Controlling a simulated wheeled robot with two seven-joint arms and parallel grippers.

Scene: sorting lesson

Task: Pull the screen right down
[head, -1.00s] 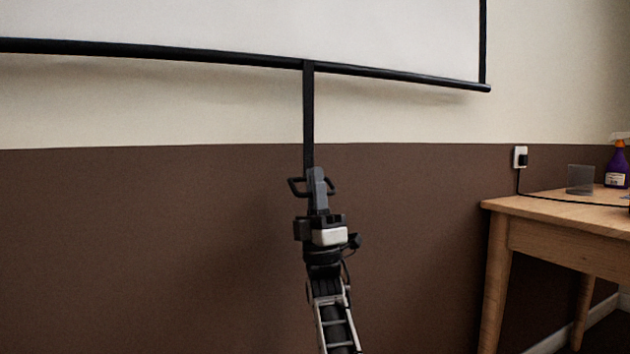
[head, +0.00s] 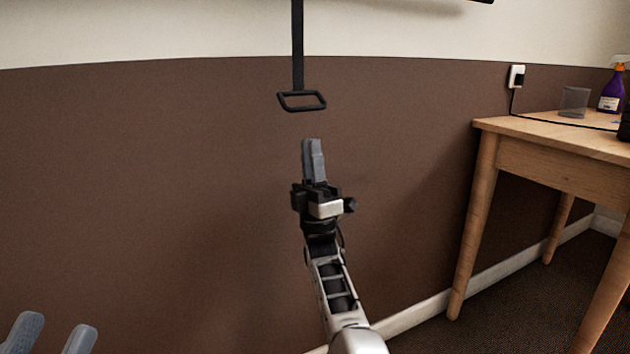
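The white screen's black pull strap (head: 297,45) hangs down the wall and ends in a black loop handle (head: 302,101). My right gripper (head: 313,148) is at the centre of the head view, below the handle in the picture and apart from it, with nothing seen in it. Its fingers overlap or lie close together, so I cannot tell whether it is open or shut. My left gripper (head: 53,332) shows only its two fingertips at the bottom left, spread apart and empty. Of the screen, only the right end of its black bottom bar (head: 480,1) shows at the top edge.
A wooden table (head: 560,160) stands at the right, with a purple spray bottle (head: 611,90) and a small clear container (head: 574,102) on it. A wall socket (head: 516,77) with a black cable is behind it. The wall around the handle is clear.

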